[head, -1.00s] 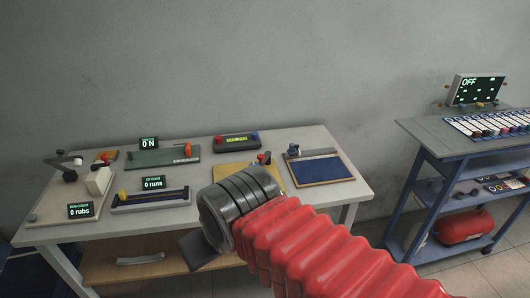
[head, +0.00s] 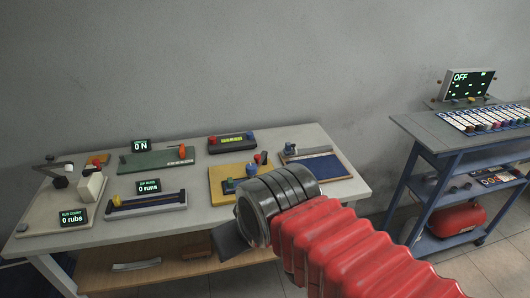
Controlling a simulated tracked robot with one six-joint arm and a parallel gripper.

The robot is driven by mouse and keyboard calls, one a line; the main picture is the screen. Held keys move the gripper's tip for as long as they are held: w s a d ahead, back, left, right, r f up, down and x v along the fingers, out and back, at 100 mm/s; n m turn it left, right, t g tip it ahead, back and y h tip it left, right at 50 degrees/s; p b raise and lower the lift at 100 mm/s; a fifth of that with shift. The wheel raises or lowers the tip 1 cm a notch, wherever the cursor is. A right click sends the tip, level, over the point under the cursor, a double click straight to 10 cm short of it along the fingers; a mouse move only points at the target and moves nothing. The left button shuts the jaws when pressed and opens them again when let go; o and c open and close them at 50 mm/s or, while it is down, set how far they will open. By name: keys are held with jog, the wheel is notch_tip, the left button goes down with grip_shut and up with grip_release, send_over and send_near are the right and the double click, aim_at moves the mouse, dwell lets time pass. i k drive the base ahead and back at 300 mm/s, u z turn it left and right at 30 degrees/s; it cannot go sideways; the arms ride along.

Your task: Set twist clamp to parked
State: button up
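No part is labelled as the twist clamp, so I cannot tell for sure which it is. A green board (head: 150,163) at the back of the white table carries an orange handle (head: 182,150) and a display reading 0 N (head: 140,146). A yellow board (head: 222,188) near the table's middle carries a red knob and blue parts (head: 229,186). My arm hides its front right part. My gripper (head: 231,236) shows only as a dark flat piece past the grey wrist, over the table's front edge. Its fingers are mostly hidden, and its opening cannot be seen.
The white table (head: 110,237) also holds a rub-count board (head: 40,218), a zip board (head: 150,206), a dark box (head: 232,142) and a blue panel (head: 322,168). A lower shelf is under it. A blue cart (head: 425,155) with a control panel stands right.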

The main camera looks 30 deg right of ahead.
aim_at(259, 158)
jog(key=u, duration=0.05)
jog(key=i, duration=1)
jog(key=z, duration=0.05)
